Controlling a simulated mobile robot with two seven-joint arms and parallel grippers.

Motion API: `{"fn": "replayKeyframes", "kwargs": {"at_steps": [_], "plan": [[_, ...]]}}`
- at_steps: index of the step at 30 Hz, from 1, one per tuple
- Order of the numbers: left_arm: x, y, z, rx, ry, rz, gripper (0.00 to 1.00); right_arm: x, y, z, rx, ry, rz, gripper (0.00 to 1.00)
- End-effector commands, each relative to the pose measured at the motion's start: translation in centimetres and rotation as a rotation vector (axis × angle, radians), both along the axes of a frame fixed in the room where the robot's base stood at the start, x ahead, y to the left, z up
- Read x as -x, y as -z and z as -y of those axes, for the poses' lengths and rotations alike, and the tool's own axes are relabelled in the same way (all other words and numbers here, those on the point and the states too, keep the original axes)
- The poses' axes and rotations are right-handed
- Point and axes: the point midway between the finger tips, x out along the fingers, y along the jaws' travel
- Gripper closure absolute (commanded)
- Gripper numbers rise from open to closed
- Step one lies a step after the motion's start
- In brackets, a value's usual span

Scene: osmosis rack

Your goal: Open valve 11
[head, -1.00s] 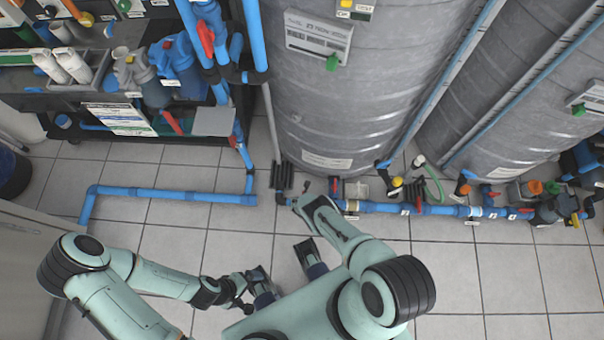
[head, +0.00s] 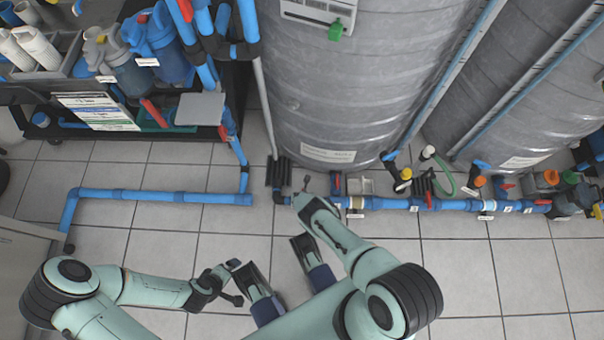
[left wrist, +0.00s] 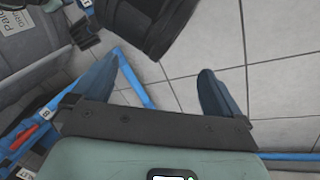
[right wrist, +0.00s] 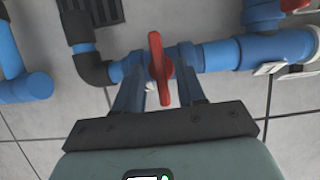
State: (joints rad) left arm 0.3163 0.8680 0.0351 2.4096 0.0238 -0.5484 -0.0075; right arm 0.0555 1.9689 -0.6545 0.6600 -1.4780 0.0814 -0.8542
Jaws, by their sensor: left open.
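A red valve handle (right wrist: 160,68) stands on a blue pipe (right wrist: 220,56) near the floor in the right wrist view. My right gripper (right wrist: 161,75) has its fingers close on both sides of this handle. In the head view my right gripper (head: 302,190) is at the left end of the floor pipe and hides the handle there. No number 11 is readable near it. My left gripper (head: 236,281) is open and empty over the floor at the lower left; its spread fingers (left wrist: 160,85) show in the left wrist view.
Large grey tanks (head: 360,80) stand behind the floor pipe (head: 400,204). Another red handle (head: 337,184) sits just right of my right gripper. A rack with blue filter housings (head: 160,50) is at the upper left, with a low blue pipe (head: 150,196) below. The tiled floor is clear at right.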

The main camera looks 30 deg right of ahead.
Motion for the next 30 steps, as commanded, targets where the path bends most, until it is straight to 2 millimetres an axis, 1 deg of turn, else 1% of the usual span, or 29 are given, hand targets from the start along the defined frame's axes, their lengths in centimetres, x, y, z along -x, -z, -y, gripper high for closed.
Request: {"fn": "replayKeyframes", "kwargs": {"at_steps": [1, 5, 14, 18, 30], "plan": [[-0.45, 0.50, -0.23, -0.006, -0.005, 0.011, 0.00, -0.11, 0.43, 0.09, 0.000, 0.001, 0.000, 0.61], [-1.12, 0.80, -0.57, -0.014, -0.012, 0.030, 0.00, -0.24, 0.65, 0.16, 0.000, 0.001, 0.000, 0.61], [-1.24, 0.77, -0.62, -0.016, -0.014, 0.033, 0.00, -0.27, 0.62, 0.15, 0.000, 0.001, 0.000, 0.61], [-1.21, 0.78, -0.60, -0.016, -0.013, 0.032, 0.00, -0.26, 0.62, 0.15, 0.000, 0.001, 0.000, 1.00], [-1.13, 0.78, -0.56, -0.015, -0.011, 0.030, 0.00, -0.17, 0.72, 0.11, -0.002, -0.004, -0.001, 1.00]]}}
